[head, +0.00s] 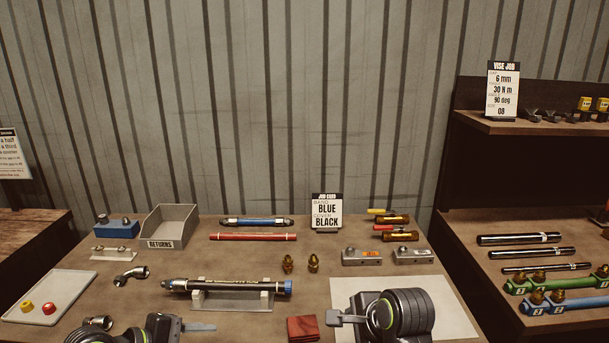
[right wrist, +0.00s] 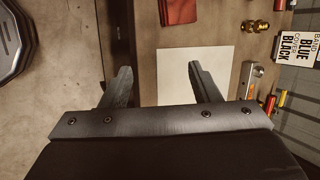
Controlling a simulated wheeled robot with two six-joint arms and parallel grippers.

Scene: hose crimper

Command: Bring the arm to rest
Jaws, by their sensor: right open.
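My right gripper (head: 340,318) is low at the front of the bench in the head view, over the white sheet (head: 446,300). In the right wrist view my right gripper (right wrist: 160,80) is open, with nothing between its two fingers. My left gripper (head: 200,327) is at the bottom of the head view, partly cut off, in front of the hose stand. Its finger gap does not show. A black hose (head: 228,285) with a blue end lies on the grey stand (head: 235,304), apart from both grippers.
A red cloth (head: 302,328) lies between the grippers. Behind are brass fittings (head: 288,263), a returns bin (head: 170,227) and a job card (head: 327,211). A tray (head: 35,313) is at left. A shelf unit (head: 530,215) with rods stands at right.

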